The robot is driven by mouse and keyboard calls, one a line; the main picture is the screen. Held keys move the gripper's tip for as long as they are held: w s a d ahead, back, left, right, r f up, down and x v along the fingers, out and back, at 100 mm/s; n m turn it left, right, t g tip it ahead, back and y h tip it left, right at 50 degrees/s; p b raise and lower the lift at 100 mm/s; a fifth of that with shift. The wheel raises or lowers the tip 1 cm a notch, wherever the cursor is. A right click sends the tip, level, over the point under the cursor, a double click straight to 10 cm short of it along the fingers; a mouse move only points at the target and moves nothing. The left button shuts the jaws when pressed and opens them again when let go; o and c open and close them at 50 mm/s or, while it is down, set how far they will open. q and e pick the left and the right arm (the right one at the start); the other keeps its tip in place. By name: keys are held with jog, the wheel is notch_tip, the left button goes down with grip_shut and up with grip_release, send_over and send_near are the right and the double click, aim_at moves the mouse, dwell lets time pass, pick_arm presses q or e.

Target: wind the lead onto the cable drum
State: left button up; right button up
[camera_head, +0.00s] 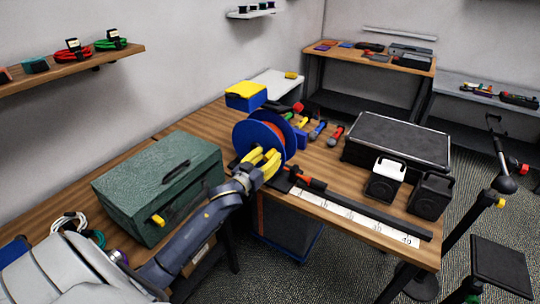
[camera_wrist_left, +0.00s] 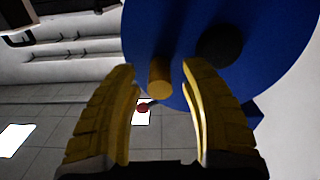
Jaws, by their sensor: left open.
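The cable drum has blue round flanges (camera_head: 247,133), with orange-red showing between them, and stands near the front edge of the wooden workbench. In the left wrist view, a blue flange (camera_wrist_left: 275,40) fills the upper right, with a dark round hub (camera_wrist_left: 220,44). A yellow crank peg (camera_wrist_left: 160,76) sticks out from the flange. My left gripper (camera_head: 268,158) is at the drum's front face. Its yellow fingers (camera_wrist_left: 160,88) are open, one on each side of the peg, with visible gaps. I cannot make out the lead's free end. My right gripper is out of view.
A green toolbox (camera_head: 160,185) stands left of the drum. Several hand tools (camera_head: 318,131) lie behind it. A measuring strip (camera_head: 340,214) runs along the front edge to the right. A black case (camera_head: 398,140) and two small box-shaped items (camera_head: 385,182) (camera_head: 429,196) stand at the right.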

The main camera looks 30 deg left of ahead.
pick_arm(q)
jog(key=shift+w, duration=0.75)
jog(key=shift+c, duration=0.6)
grip_shut()
